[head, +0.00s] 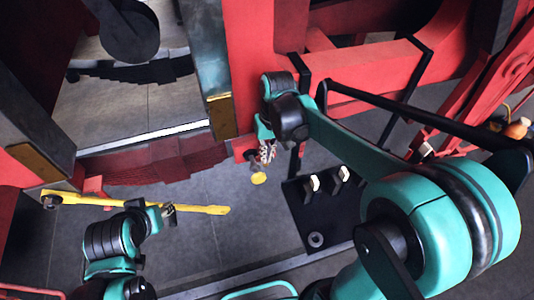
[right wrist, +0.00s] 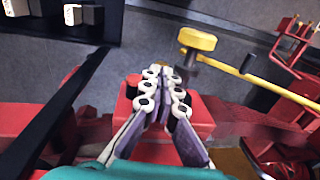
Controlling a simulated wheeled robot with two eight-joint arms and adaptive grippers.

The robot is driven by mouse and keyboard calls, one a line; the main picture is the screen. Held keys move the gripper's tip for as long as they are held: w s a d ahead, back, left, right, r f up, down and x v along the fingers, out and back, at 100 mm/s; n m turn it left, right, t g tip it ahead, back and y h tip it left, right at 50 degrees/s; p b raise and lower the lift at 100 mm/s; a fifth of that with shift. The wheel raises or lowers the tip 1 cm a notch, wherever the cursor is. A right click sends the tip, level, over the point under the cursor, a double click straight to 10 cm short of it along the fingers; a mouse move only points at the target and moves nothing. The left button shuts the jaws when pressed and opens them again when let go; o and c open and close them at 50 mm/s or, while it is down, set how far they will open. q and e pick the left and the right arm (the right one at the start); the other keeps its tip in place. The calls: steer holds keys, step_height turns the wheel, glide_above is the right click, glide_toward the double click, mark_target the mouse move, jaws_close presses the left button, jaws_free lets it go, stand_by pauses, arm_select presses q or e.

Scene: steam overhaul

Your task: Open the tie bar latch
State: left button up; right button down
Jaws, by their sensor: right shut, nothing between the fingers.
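The yellow tie bar (head: 130,202) runs across the lower left of the head view; part of it also shows in the right wrist view (right wrist: 270,85). A yellow round-headed knob on a dark stem, perhaps the latch handle, is apart from the bar's right end in the head view (head: 259,178) and just beyond my fingertips in the right wrist view (right wrist: 197,40). My right gripper (head: 267,153) is shut and empty, close to this knob; contact cannot be told. My left gripper (head: 168,210) is at the bar; its fingers are too small to read.
A red block (right wrist: 132,86) lies behind my right fingertips. A black plate (head: 308,218) with white-topped blocks is right of the knob. Red frame beams (head: 370,75) and a black rail (head: 400,108) crowd the right arm. Grey floor (head: 210,240) lies below.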

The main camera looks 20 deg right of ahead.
steer(key=h, duration=0.1)
steer(key=a+f+h+b, duration=0.1)
steer(key=h, duration=0.1)
steer(key=shift+a+f, duration=0.15)
steer(key=shift+a, duration=0.05)
steer(key=shift+h+b, duration=0.7)
steer(key=shift+h, duration=0.5)
steer(key=shift+r, duration=0.2)
